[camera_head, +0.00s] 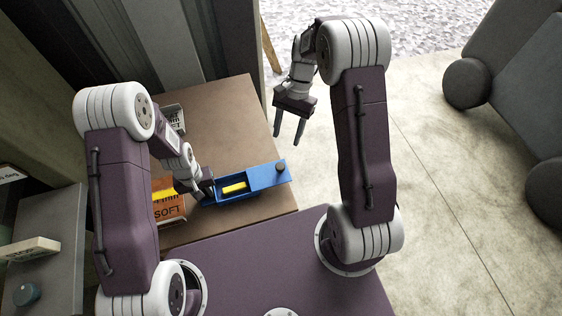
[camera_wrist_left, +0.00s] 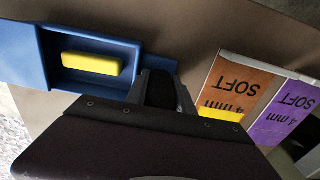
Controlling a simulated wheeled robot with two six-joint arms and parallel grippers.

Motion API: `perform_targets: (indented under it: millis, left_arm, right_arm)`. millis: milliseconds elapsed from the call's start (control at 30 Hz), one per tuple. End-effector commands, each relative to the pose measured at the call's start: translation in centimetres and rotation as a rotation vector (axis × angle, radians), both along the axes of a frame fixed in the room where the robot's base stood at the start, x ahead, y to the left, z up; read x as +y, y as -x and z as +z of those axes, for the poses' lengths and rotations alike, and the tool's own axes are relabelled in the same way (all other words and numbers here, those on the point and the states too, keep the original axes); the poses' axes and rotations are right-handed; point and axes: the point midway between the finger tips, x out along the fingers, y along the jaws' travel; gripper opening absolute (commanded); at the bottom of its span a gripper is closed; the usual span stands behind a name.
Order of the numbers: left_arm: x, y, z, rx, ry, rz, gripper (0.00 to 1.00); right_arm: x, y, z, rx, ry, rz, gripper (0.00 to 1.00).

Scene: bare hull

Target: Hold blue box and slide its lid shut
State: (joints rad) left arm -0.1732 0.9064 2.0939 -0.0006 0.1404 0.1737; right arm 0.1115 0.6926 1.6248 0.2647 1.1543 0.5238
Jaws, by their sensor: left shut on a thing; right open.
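The blue box (camera_head: 234,198) sits on the brown table near its front right corner, with a yellow block (camera_head: 234,188) inside. Its blue lid (camera_head: 268,174) is slid partly off to the right and has a dark round knob (camera_head: 281,167). The box also shows in the left wrist view (camera_wrist_left: 92,83), with the lid (camera_wrist_left: 18,55) at the left edge and the yellow block (camera_wrist_left: 92,63) in the open part. My left gripper (camera_head: 208,190) is shut on the box's left end; its fingers partly hide that end. My right gripper (camera_head: 289,127) is open and empty, above and beyond the table's right edge.
Orange and purple boxes marked SOFT (camera_wrist_left: 236,84) stand beside the blue box, left of it in the head view. The brown table (camera_head: 225,120) is clear behind the blue box. A grey side surface (camera_head: 45,260) holds small items at far left.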

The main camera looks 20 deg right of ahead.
Motion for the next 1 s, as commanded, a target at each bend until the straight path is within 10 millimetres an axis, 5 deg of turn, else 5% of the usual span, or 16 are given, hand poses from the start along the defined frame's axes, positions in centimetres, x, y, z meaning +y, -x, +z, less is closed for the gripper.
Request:
perform_targets:
  millis: [233,700,1000]
  left_arm:
    - [0.0,0.0,0.0,0.001,0.0,0.0,0.0]
    - [0.0,0.0,0.0,0.0,0.0,0.0,0.0]
    - [0.0,0.0,0.0,0.0,0.0,0.0,0.0]
  right_arm:
    - [0.1,0.4,-1.2,0.001,0.0,-0.004,0.51]
    - [2.8,3.1,-10.2,0.0,0.002,-0.003,0.51]
    - [3.0,3.3,-11.1,-0.003,0.003,-0.002,0.51]
